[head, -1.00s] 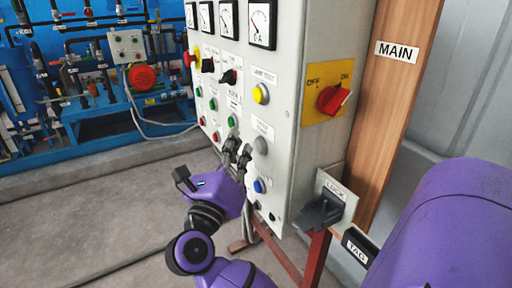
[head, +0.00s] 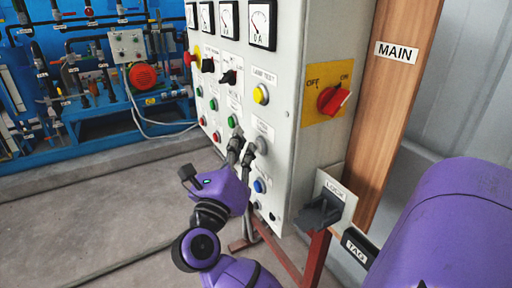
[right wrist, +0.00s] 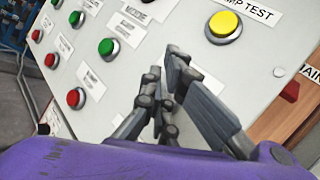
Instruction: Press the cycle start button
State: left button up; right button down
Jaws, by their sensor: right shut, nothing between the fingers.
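The grey control panel (head: 282,95) carries columns of buttons under small white labels. A pale grey button (head: 264,143) sits below the yellow lamp test button (head: 261,94); its label is too small to read, so I cannot tell whether it is cycle start. My right gripper (head: 243,143) is shut and empty, with its fingertips up at the panel face just left of that button and partly over it. In the right wrist view the fingers (right wrist: 164,72) hide the panel below the yellow button (right wrist: 223,25). Contact is unclear. My left gripper is out of view.
Green buttons (head: 232,121), red buttons (head: 217,137) and black selector knobs (head: 229,77) are close on the left. A blue button (head: 259,186) is below.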

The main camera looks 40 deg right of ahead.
jog(key=shift+d, duration=0.25)
jog(key=shift+a, duration=0.15)
dwell(0.3)
jog(key=shift+w+a, duration=0.2)
jog(key=shift+a, duration=0.55)
jog(key=a, duration=0.2)
jog(key=w+a, duration=0.1)
jog(key=a, duration=0.2)
jog(key=shift+d, duration=0.1)
